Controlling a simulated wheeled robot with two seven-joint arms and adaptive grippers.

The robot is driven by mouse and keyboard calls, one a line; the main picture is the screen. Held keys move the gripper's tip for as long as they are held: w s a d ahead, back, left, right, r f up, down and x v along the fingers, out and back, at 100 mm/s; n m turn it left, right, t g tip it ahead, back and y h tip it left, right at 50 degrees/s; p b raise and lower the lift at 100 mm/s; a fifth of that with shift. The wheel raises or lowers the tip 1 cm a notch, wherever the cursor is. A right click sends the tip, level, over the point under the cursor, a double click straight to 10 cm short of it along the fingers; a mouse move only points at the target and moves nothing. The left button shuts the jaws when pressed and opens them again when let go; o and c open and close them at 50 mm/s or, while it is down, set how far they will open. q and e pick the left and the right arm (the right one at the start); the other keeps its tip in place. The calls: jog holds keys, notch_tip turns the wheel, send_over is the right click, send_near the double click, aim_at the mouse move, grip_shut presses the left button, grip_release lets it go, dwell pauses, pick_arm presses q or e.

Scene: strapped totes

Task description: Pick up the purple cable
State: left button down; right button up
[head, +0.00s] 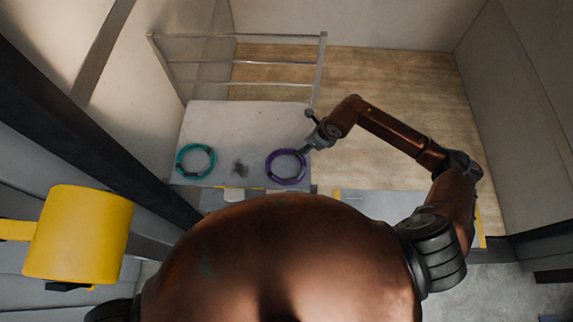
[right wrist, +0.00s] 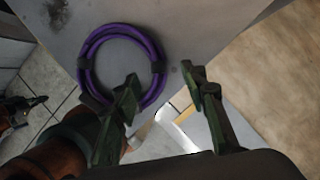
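The purple cable (head: 270,171) is a coiled ring with dark ties, lying flat on the grey platform near its front right. In the right wrist view the purple cable (right wrist: 87,52) lies at upper left, its lower right part behind one finger. My right gripper (head: 307,133) is at the ring's upper right in the head view. Its fingers (right wrist: 162,88) are spread apart with nothing between them; the left finger overlaps the ring's edge, the right one is outside it. I cannot tell whether it touches the cable.
A teal cable ring (head: 180,165) lies at the left of the grey platform (head: 240,125), with a small dark patch between the rings. A metal rail (head: 245,62) stands behind. Wooden floor (head: 400,90) lies to the right. A yellow cylindrical object (head: 80,235) is at lower left.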

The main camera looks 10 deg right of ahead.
jog(key=x, duration=0.2)
jog(key=p+x, duration=0.1)
jog(key=x, duration=0.1)
jog(key=p+x, duration=0.1)
jog(key=x, duration=0.1)
jog(key=shift+s+a+f, duration=0.15)
jog(key=shift+s+a, duration=0.15)
jog(key=shift+a, duration=0.1)
jog(key=shift+w+a+f, duration=0.1)
jog(key=shift+w+f, duration=0.1)
jog(key=shift+f, duration=0.4)
jog(key=shift+c, duration=0.4)
grip_shut()
jog(key=shift+r, duration=0.1)
